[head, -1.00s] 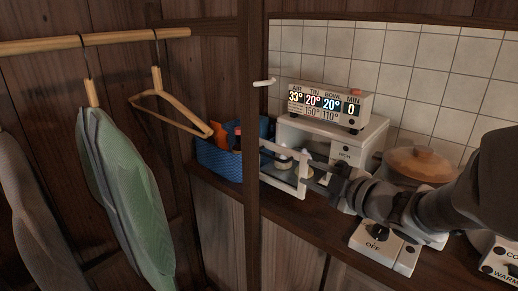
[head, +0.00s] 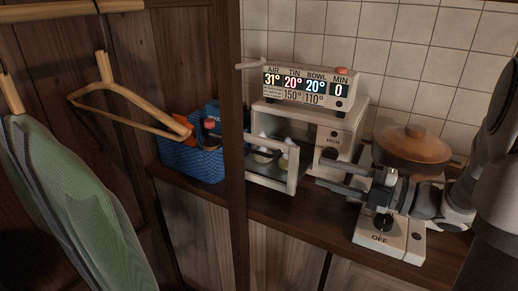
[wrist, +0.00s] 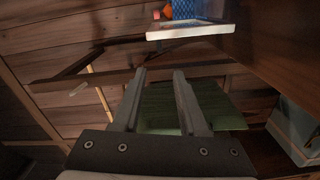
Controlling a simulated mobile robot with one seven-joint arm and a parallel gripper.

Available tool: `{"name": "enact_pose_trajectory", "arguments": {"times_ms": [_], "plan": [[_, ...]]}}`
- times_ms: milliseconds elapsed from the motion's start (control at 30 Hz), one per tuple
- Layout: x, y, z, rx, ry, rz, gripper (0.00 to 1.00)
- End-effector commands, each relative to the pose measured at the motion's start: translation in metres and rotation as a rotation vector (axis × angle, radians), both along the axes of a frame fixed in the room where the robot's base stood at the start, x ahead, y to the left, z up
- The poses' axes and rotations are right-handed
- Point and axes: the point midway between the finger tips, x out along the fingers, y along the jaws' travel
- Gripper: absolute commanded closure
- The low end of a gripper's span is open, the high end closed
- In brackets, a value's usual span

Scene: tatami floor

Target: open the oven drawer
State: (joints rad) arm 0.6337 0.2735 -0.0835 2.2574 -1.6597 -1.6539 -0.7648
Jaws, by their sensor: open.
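The small white oven (head: 345,118) stands on the wooden counter against the tiled wall. Its white-framed drawer (head: 291,172) sticks out at the left of the oven, with pale items inside. The drawer's white edge also shows at the top of the wrist view (wrist: 190,31). My gripper (head: 322,174) is open and empty, right of the drawer's front, its fingers pointing left. In the wrist view my gripper (wrist: 160,72) has a clear gap between its fingers, and the drawer edge lies beyond the tips, apart from them.
A display box (head: 310,85) sits on the oven, reading air 31°. A blue basket (head: 195,160) stands left, behind a wooden post (head: 231,120). A lidded pot (head: 412,145) and a control box marked OFF (head: 395,241) are at right. A hanger (head: 130,95) and green garment (head: 70,205) hang left.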

Motion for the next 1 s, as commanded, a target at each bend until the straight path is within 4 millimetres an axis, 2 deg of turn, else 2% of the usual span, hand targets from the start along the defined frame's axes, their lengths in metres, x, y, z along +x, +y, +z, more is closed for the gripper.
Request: {"name": "enact_pose_trajectory", "arguments": {"times_ms": [133,267,800,1000], "plan": [[0.001,0.003,-0.001,0.003,-0.008,0.012,0.58],[0.009,0.017,-0.001,0.002,-0.008,0.015,0.58],[0.073,0.113,-0.002,0.002,-0.007,0.013,0.58],[0.089,0.136,-0.002,0.001,-0.007,0.010,0.58]]}}
